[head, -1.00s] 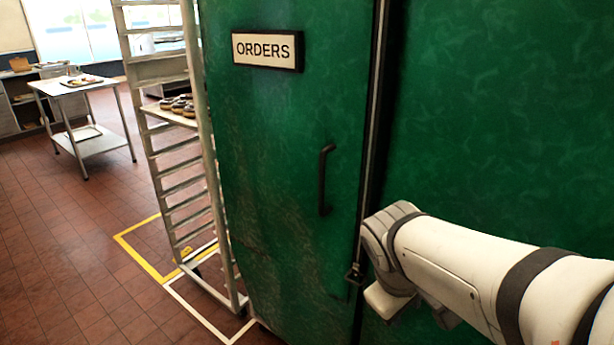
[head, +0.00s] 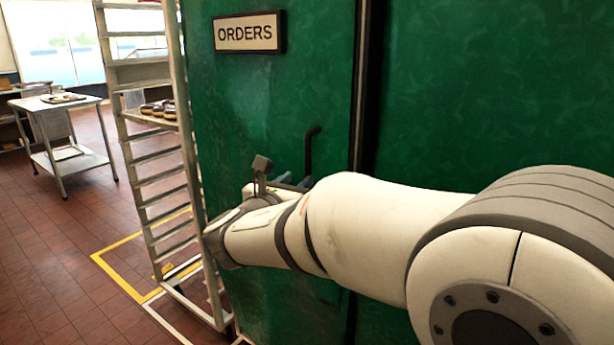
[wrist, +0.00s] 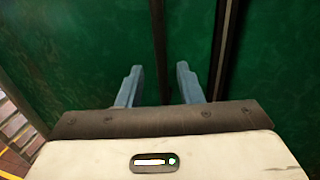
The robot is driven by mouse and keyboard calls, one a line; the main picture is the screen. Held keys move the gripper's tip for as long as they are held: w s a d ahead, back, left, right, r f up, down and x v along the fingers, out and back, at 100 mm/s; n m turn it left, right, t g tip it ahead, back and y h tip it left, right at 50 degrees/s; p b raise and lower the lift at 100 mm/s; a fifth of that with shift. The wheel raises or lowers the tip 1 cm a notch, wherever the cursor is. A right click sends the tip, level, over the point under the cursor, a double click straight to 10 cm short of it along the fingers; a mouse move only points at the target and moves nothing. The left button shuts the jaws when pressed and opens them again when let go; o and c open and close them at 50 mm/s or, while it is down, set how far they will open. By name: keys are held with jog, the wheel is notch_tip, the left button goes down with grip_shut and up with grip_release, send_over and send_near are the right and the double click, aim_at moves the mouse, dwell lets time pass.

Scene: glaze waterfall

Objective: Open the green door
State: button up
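The green door (head: 235,110) is upright and looks shut. Its dark vertical handle (head: 309,150) shows only at the top in the head view; my arm hides the lower part. In the wrist view the handle (wrist: 159,45) runs down between the two blue fingers of my gripper (wrist: 159,75). The fingers are apart, one on each side of the handle, with gaps visible. In the head view my gripper (head: 296,182) is mostly hidden behind my arm, close to the handle.
An "ORDERS" sign (head: 249,33) is on the door. A dark seam (head: 367,90) separates it from the green panel (head: 480,80) on the right. A metal rack (head: 150,160) with doughnuts stands close by on the left. Open tiled floor (head: 60,240) lies beyond, with a table (head: 65,105).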

aim_at(306, 173)
jog(key=x, duration=0.6)
jog(key=shift+w+d, duration=0.2)
grip_shut()
